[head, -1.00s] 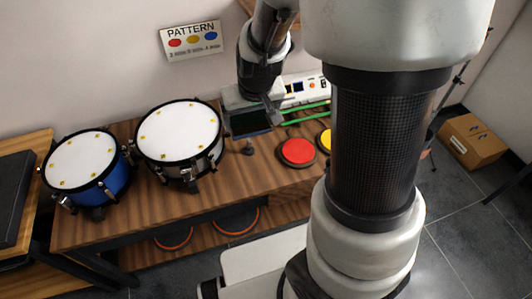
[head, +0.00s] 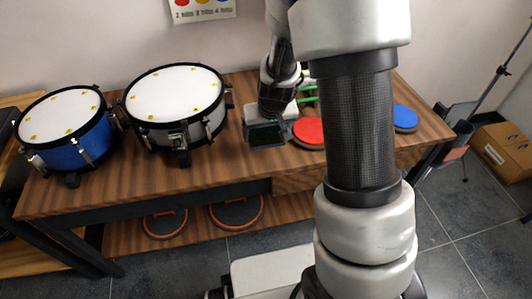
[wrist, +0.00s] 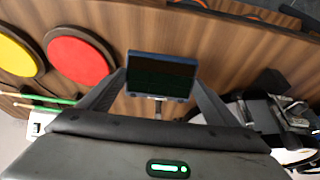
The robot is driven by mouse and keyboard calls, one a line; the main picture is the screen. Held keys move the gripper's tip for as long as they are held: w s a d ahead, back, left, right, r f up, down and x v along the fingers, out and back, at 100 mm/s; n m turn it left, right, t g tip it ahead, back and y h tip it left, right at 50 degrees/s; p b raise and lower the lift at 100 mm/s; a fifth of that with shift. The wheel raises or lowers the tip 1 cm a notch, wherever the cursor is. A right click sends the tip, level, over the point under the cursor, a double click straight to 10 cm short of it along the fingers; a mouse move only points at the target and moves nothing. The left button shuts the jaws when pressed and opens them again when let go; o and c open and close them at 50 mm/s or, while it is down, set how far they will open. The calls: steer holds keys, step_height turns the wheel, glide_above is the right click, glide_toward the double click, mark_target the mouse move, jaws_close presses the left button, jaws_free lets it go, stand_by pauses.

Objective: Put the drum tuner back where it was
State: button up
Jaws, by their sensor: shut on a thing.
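In the wrist view the drum tuner (wrist: 160,76) sits between my two fingertips, screen facing the camera. My gripper (wrist: 158,82) is shut on its sides. In the head view my gripper (head: 277,104) is dark and comes down from above onto the tuner; the fingertips are hard to make out. I cannot tell whether the tuner touches the tabletop.
A white-and-grey drum (head: 175,95) and a blue drum (head: 65,118) stand left on the wooden table (head: 210,172). Red (head: 309,131) and blue (head: 405,117) pads lie right. Green sticks (wrist: 50,99) lie by a white box (wrist: 40,121). Tabletop before the tuner is clear.

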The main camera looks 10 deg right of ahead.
mark_target(267, 141)
steer(key=shift+f+b, duration=0.85)
steer(key=shift+f, duration=2.05)
steer(key=shift+f, duration=0.2)
steer(key=o, duration=1)
steer(key=shift+o, duration=0.2)
steer(key=shift+r, duration=0.6)
steer(key=s+a+r+p, duration=0.1)
steer(key=s+r, duration=0.4)
steer(key=r, duration=0.3)
steer(key=s+r+y+p, duration=0.15)
steer(key=s+r, duration=0.25)
steer(key=r, duration=0.5)
steer(key=s+a+r+p, duration=0.1)
steer(key=s+r+p, duration=0.1)
steer(key=s+r, duration=0.45)
steer(key=s+d+r+t+h, duration=0.1)
steer(key=s+d+r, duration=0.1)
steer(key=s+r, duration=0.5)
steer(key=shift+s+r, duration=0.4)
steer(key=shift+s, duration=0.5)
